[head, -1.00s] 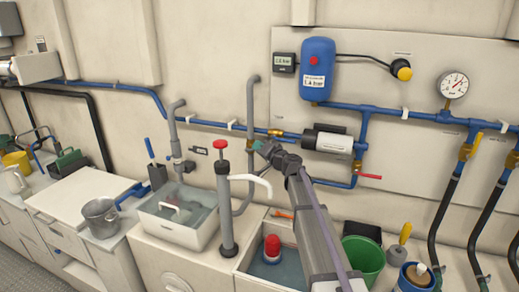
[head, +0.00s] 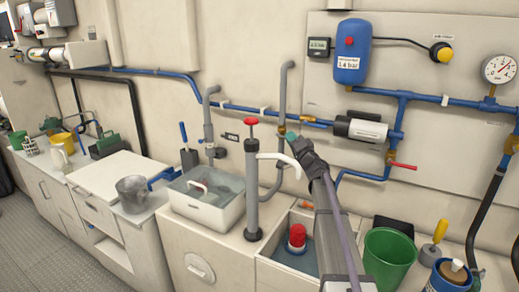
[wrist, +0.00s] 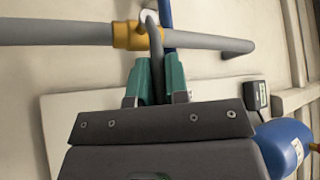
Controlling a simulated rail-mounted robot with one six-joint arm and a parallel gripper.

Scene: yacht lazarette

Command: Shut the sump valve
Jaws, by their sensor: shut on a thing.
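The sump valve is a brass body (wrist: 137,35) on a grey pipe, seen in the wrist view. Its grey lever (wrist: 154,62) runs roughly across the pipe, down between the fingers. My gripper (wrist: 158,85) has green fingertips and is shut on this lever. In the head view my gripper (head: 290,138) is beside the upright grey pipe (head: 284,95), left of the white-and-black cylinder. There the fingers and wrist hide most of the valve and its lever.
A hand pump (head: 252,180) with a red knob and white spout stands close left of my arm. Below are an open sump bin (head: 262,275) with a red-topped float and a green bucket (head: 388,258). Blue pipe (head: 240,106) runs along the wall behind.

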